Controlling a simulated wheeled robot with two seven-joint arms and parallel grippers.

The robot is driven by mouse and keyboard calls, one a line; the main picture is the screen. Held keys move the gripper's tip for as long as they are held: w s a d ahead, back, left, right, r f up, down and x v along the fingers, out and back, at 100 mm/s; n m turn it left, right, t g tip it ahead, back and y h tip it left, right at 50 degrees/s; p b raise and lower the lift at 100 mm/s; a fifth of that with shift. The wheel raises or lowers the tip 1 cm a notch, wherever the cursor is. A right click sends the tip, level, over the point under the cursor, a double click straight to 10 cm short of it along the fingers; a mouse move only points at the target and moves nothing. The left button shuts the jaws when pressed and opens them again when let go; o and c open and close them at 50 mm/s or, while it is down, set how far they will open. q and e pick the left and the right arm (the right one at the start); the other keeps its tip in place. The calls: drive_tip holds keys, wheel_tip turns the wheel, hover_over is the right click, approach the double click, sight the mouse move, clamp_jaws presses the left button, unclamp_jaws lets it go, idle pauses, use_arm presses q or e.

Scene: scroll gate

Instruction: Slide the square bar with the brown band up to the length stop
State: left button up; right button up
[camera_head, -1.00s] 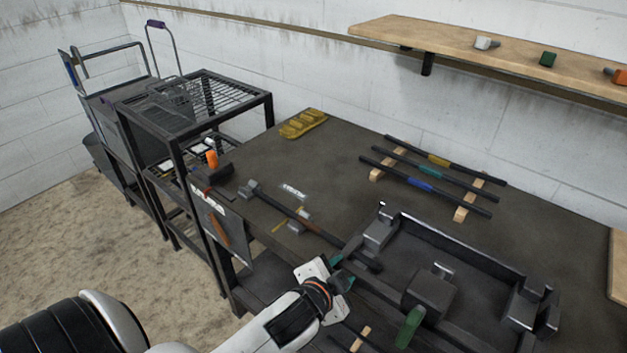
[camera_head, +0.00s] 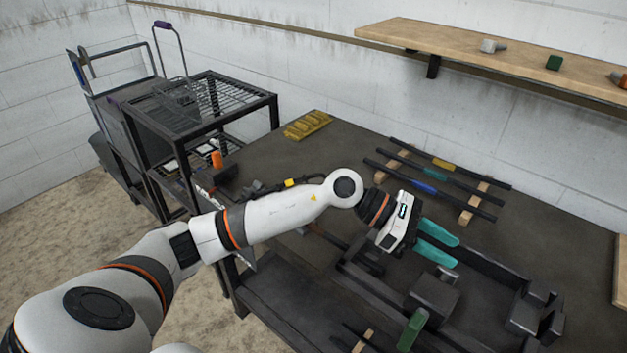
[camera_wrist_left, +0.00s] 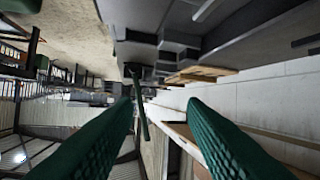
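My left gripper (camera_head: 437,243) hangs over the dark metal fixture (camera_head: 490,265) on the bench, with its two teal fingers apart. In the left wrist view the fingers (camera_wrist_left: 165,112) are also spread, and I see nothing clamped between them. Three dark bars with yellow (camera_head: 443,164), teal (camera_head: 430,173) and blue (camera_head: 424,187) bands lie on wooden rests behind the gripper. I cannot make out a brown band on any bar. My left arm covers much of the long bar and blocks at the fixture's left side, so the length stop cannot be identified. My right gripper is not in view.
A green handle (camera_head: 411,330) stands at the fixture's front beside a dark block (camera_head: 433,297). A yellow tray (camera_head: 307,125) lies at the bench's back left. A wooden shelf (camera_head: 450,50) hangs on the wall. A wire rack (camera_head: 200,105) stands left of the bench.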

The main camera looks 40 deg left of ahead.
use_arm(q)
drive_tip(key=w+a+f+m+g+y, duration=0.1)
drive_tip(key=w+a+f+m+y, duration=0.2)
drive_tip(key=a+y, duration=0.5)
drive_tip(key=g+y, duration=0.2)
drive_tip(key=y, duration=0.4)
approach(313, 225)
drive_tip(key=shift+m, duration=0.4)
wheel_tip(313, 225, down, 8)
drive_tip(key=p, duration=0.2)
drive_tip(key=shift+s+f+p, duration=0.1)
drive_tip(key=shift+p, duration=0.3)
drive_tip(key=shift+d, duration=0.1)
clamp_jaws()
unclamp_jaws()
wheel_tip(313, 225, up, 12)
drive_tip(key=b, duration=0.2)
